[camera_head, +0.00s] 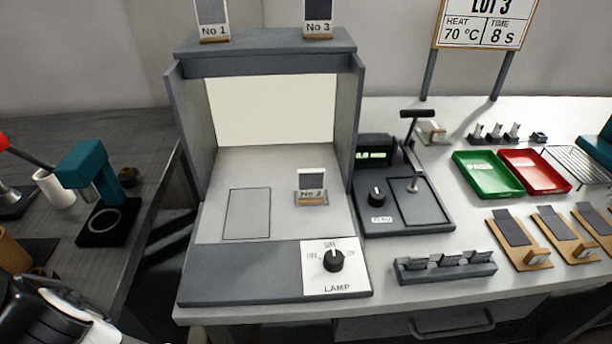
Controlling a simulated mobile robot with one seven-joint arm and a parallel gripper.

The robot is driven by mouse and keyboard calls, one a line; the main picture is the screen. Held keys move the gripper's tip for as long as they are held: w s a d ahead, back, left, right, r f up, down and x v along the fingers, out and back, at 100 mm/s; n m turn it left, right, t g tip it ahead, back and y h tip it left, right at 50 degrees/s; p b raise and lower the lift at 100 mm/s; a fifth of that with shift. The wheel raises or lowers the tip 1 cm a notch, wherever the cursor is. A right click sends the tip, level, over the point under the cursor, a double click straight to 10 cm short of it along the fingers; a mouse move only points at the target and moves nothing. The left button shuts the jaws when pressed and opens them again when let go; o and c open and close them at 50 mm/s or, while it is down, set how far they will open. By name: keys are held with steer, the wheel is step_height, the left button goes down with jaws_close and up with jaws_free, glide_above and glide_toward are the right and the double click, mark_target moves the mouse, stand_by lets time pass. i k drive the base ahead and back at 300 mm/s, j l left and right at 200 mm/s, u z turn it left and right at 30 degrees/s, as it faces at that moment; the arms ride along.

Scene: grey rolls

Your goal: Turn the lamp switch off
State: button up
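The lamp switch (333,260) is a round black knob on a white plate (346,287) marked LAMP. The plate is on the sloped front of a grey viewing booth (240,272), at the right. The knob's pointer appears to face up, toward the top label; small labels also stand to its left and right. The left one looks like OFF, but the print is hard to read. The booth's back panel (270,110) is bright, cream white. Dark and white rounded parts at the lower left corner look like my arm. No gripper fingers show, and nothing covers the knob.
A No 2 card (311,188) stands inside the booth. Right of it are a dark device with its own knob (376,194) and a T-handle (416,114), and a clip rack (445,267). A teal device (88,165) stands on the left table. Space before the switch is clear.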

mark_target(334, 259)
steer(key=k+l+z, duration=0.25)
steer(key=k, duration=0.2)
steer(key=k+l+z, duration=0.3)
steer(key=k+l, duration=0.05)
steer(key=k, duration=0.1)
